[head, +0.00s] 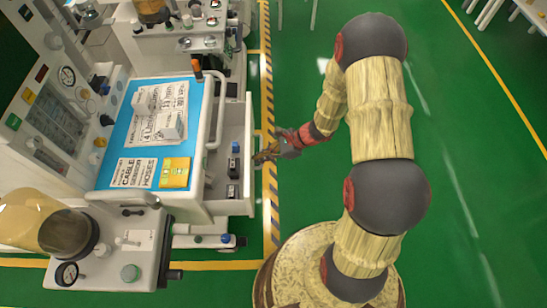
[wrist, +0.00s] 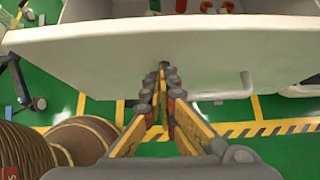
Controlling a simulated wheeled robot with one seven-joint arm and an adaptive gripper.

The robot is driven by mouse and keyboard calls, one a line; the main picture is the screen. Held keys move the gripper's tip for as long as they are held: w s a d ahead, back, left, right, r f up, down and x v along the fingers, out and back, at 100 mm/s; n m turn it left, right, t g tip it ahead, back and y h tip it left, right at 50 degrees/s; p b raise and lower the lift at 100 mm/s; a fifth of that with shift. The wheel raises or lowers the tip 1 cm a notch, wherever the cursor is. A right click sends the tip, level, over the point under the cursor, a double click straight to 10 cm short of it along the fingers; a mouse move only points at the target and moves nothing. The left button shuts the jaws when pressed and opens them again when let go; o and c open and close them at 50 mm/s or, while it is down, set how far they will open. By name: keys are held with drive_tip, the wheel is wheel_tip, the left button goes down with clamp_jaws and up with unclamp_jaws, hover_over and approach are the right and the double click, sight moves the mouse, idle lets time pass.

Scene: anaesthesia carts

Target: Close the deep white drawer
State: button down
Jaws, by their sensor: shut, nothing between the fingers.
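The deep white drawer (head: 249,150) stands pulled out from the right side of the anaesthesia cart in the head view. Dark and grey items lie inside it. In the wrist view its broad white front (wrist: 110,52) spans the upper picture, with a handle (wrist: 225,92) low on the right. My gripper (head: 262,157) is at the outer face of the drawer front. In the wrist view its fingertips (wrist: 162,70) are together, with nothing between them, and overlap the front. I cannot tell whether they touch it.
The cart's blue top (head: 116,142) carries printed cards, a white box and a yellow packet (head: 175,172). A white rail (head: 219,100) runs beside the top, above the drawer. Yellow-black floor tape (head: 268,215) passes beneath the drawer's edge. Green floor (head: 470,150) is clear on the right.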

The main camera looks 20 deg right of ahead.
drive_tip(key=w+a, duration=0.2)
drive_tip(key=a, duration=0.5)
drive_tip(key=w+a+b, duration=0.1)
drive_tip(key=w+a, duration=0.1)
drive_tip(key=a, duration=0.5)
drive_tip(key=shift+w+a, duration=0.25)
drive_tip(key=shift+w, duration=0.1)
drive_tip(key=shift+d, duration=0.1)
